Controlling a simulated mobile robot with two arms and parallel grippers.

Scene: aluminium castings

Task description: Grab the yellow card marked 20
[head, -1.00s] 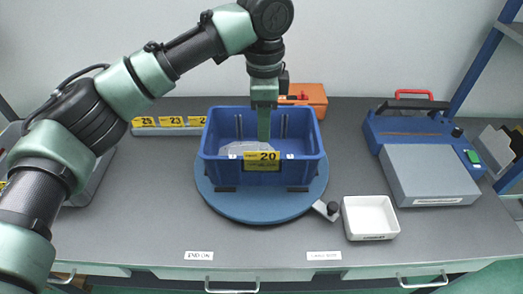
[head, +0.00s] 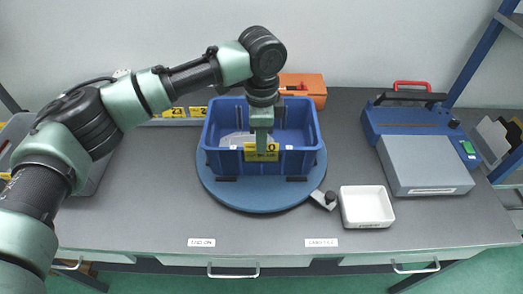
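The yellow card marked 20 (head: 249,154) is on the front wall of the blue crate (head: 222,162). My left gripper (head: 262,149) points down at the crate's front rim, right at the card. Its finger covers the middle of the card, hiding the digit 2, so only the 0 shows. I see the gripper edge-on, so its opening and any contact with the card cannot be made out. My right gripper is out of view.
The crate stands on a round blue turntable (head: 228,197) with grey pieces inside. A white tray (head: 367,207) is to its right, beside a blue machine with a grey block (head: 427,165). More yellow cards (head: 198,112) stand behind my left arm.

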